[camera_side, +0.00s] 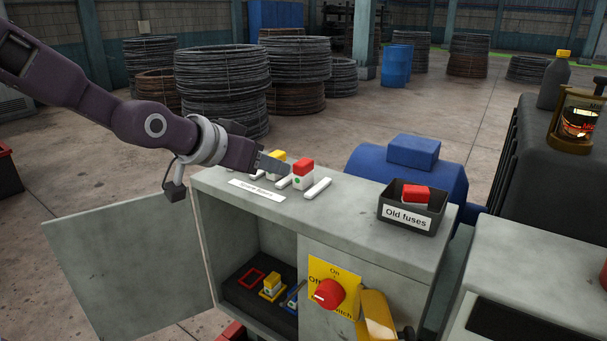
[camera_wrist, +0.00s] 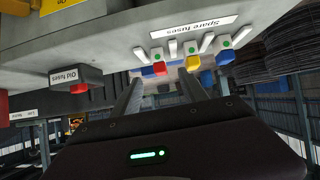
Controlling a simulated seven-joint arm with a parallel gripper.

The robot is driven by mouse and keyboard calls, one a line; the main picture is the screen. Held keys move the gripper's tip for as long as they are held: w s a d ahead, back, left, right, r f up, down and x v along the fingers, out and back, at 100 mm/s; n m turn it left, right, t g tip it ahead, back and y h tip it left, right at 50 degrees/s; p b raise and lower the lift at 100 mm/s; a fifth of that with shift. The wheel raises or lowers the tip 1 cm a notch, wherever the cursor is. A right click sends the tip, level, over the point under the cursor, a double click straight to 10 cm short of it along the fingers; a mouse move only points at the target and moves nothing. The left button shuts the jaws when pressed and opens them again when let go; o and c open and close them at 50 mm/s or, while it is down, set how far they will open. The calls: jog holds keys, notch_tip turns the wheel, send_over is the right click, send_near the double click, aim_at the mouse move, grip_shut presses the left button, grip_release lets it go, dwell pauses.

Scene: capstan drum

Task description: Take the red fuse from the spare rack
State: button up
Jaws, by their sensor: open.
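The red fuse (camera_side: 303,172), with a white body and green dot, stands upright in the spare rack (camera_side: 318,188) on the cabinet top, between white dividers. The yellow fuse (camera_side: 276,157) stands beside it. My gripper (camera_side: 272,164) is beside the rack, its fingers partly covering the yellow fuse in the side view. In the wrist view my gripper (camera_wrist: 161,76) is open and empty, its fingers spread. There the red fuse (camera_wrist: 161,69) appears between the fingertips, and the yellow fuse (camera_wrist: 194,61) just right of them. I cannot tell the distance to the red fuse.
The "Old fuses" bin (camera_side: 404,217) stands at the right of the cabinet top, with another red fuse (camera_side: 415,193) inside. Below, the door (camera_side: 130,262) hangs open, showing a red-outlined socket (camera_side: 252,277) and a yellow fuse (camera_side: 272,285). A red switch knob (camera_side: 329,293) is on the front.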

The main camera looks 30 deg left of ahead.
aim_at(299, 164)
jog(key=shift+t, duration=0.7)
jog(key=x, duration=1.2)
jog(key=shift+w+d+r, duration=0.15)
jog(key=shift+w+r, duration=0.1)
jog(key=shift+w, duration=0.3)
grip_shut()
